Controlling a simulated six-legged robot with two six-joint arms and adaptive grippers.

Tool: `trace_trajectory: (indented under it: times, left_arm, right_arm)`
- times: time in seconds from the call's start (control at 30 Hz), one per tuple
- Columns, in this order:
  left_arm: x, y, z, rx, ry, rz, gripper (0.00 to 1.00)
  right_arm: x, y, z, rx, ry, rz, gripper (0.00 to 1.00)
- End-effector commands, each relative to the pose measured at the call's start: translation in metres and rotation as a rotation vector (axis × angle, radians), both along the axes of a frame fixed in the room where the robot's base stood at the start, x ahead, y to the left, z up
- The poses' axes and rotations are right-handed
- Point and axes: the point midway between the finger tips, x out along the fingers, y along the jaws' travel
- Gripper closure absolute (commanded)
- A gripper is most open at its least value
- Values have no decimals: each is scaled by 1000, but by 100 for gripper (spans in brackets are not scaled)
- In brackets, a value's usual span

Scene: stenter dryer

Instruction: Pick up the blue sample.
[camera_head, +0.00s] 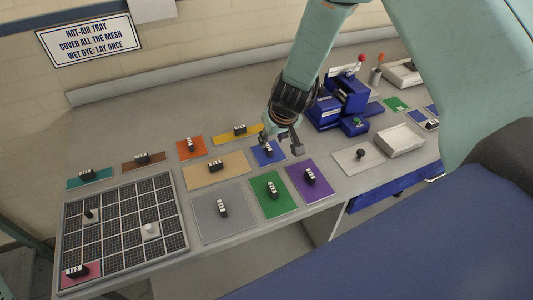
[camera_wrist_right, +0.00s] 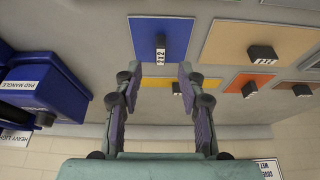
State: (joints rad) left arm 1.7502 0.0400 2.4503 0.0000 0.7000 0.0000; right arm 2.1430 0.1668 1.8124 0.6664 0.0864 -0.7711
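The blue sample (camera_head: 274,159) is a flat blue sheet with a small black labelled block on it, lying on the grey table among other coloured sheets. It also shows at the top middle of the right wrist view (camera_wrist_right: 143,36). My right gripper (camera_head: 282,143) is open and empty, close above the blue sample in the head view, partly covering its far edge. In the right wrist view its two fingers (camera_wrist_right: 160,75) are spread apart, with the black block ahead of the gap between them. My left gripper is not in view.
Green (camera_head: 265,205), purple (camera_head: 315,196), tan (camera_head: 235,174) and yellow (camera_head: 228,136) sheets lie close around it. A mesh tray (camera_head: 127,255) with a pink sheet (camera_head: 93,270) is at the left. A blue pad mangle (camera_head: 325,112) stands just right of the gripper.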

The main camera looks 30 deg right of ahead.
Motion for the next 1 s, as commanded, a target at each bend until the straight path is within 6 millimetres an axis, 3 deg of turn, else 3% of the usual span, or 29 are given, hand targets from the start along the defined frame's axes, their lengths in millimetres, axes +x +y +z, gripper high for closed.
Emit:
trace_trajectory:
  times: [0.33,0.7,1.0]
  left_arm:
    - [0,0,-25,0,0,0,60]
    - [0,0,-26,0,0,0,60]
    - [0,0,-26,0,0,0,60]
  right_arm:
    - [18,4,-47,0,2,5,60]
    - [23,4,-54,0,0,5,60]
    - [23,4,-54,0,0,5,85]
